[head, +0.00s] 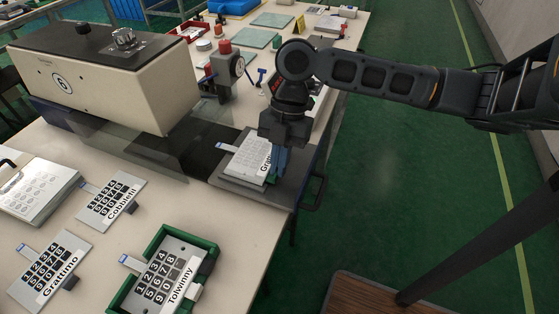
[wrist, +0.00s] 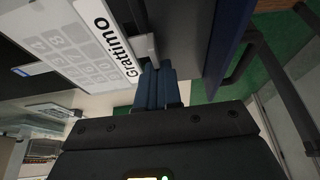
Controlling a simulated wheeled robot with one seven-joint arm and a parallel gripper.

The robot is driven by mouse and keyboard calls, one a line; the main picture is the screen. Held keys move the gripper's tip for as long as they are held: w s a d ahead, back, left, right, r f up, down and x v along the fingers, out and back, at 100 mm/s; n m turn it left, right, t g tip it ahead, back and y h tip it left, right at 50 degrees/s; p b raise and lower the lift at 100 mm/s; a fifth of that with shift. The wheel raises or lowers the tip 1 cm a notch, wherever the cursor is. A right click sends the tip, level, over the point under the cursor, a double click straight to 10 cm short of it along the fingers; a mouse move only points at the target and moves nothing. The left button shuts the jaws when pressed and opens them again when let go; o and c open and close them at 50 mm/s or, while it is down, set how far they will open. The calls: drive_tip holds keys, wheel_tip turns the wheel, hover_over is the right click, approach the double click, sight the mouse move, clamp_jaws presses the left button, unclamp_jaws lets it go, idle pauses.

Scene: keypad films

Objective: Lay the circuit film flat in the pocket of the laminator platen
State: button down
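The circuit film (head: 247,158), a pale sheet with a grey key grid and the label "Grattimo", is over the dark laminator platen (head: 230,184). Its blue-tipped tail (head: 226,147) points left. My gripper (head: 278,166) is at the film's right edge, pointing down. In the wrist view, the blue fingers (wrist: 160,85) are close together on a grey grip piece (wrist: 145,48) at the labelled edge of the film (wrist: 85,45). The film lies roughly level. I cannot tell whether it touches the pocket floor; the pocket is mostly hidden beneath it.
The cream laminator (head: 110,75) stands left of the platen. Keypads marked Cobblefit (head: 111,202), Grattimo (head: 52,270) and Tolwinny (head: 165,275), the last in a green holder (head: 120,300), lie in front. A black handle (head: 318,190) sticks out at the table's right edge.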

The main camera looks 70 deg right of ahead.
drive_tip(key=shift+f+b, duration=0.4)
drive_tip(key=shift+b, duration=0.05)
idle(0.3)
drive_tip(key=c, duration=1.2)
unclamp_jaws()
drive_tip(key=shift+c, duration=0.2)
drive_tip(key=shift+d+r, duration=0.1)
drive_tip(key=v, duration=0.7)
drive_tip(key=shift+d+r, duration=0.1)
drive_tip(key=shift+r, duration=0.2)
